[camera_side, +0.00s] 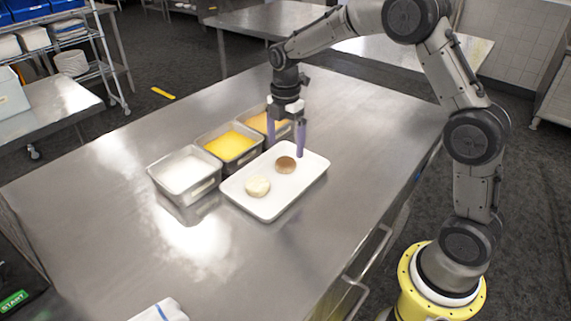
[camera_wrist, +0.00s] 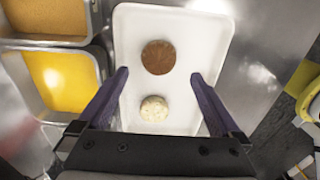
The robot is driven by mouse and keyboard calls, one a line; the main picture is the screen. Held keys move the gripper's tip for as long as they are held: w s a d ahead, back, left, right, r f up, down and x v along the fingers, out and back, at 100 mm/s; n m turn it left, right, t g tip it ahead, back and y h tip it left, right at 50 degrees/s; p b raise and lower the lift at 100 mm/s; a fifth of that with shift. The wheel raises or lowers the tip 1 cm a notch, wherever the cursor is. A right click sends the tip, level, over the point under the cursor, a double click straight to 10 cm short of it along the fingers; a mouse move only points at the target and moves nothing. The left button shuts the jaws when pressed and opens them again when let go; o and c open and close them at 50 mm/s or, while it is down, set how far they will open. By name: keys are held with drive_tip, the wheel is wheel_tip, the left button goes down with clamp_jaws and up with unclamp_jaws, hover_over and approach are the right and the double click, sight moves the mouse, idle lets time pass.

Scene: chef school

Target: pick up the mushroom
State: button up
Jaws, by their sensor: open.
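A round brown piece (camera_side: 286,165), which looks like the mushroom, lies on the white tray (camera_side: 236,195). It also shows in the wrist view (camera_wrist: 158,57). A pale, round, speckled piece (camera_side: 257,187) lies beside it, apart from it; in the wrist view it is closer to my gripper's base (camera_wrist: 154,109). My gripper (camera_side: 285,147) is open and empty above the tray, with its purple fingers pointing down. In the wrist view the fingertips (camera_wrist: 159,75) are spread on either side of the two pieces, with the brown piece slightly beyond them. Nothing touches the fingers.
Three metal containers stand in a row along the tray's left side: one with white contents (camera_side: 184,173), one with yellow (camera_side: 231,146) and one with orange (camera_side: 264,123), partly behind my gripper. A white cloth (camera_side: 160,311) lies at the near edge.

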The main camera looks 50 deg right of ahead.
sight(286, 159)
drive_tip(key=shift+w+d+f, duration=0.1)
drive_tip(key=shift+d+f, duration=0.05)
drive_tip(key=shift+f, duration=2.8)
drive_tip(key=shift+c, duration=0.3)
drive_tip(key=c, duration=0.8)
drive_tip(key=shift+r, duration=0.15)
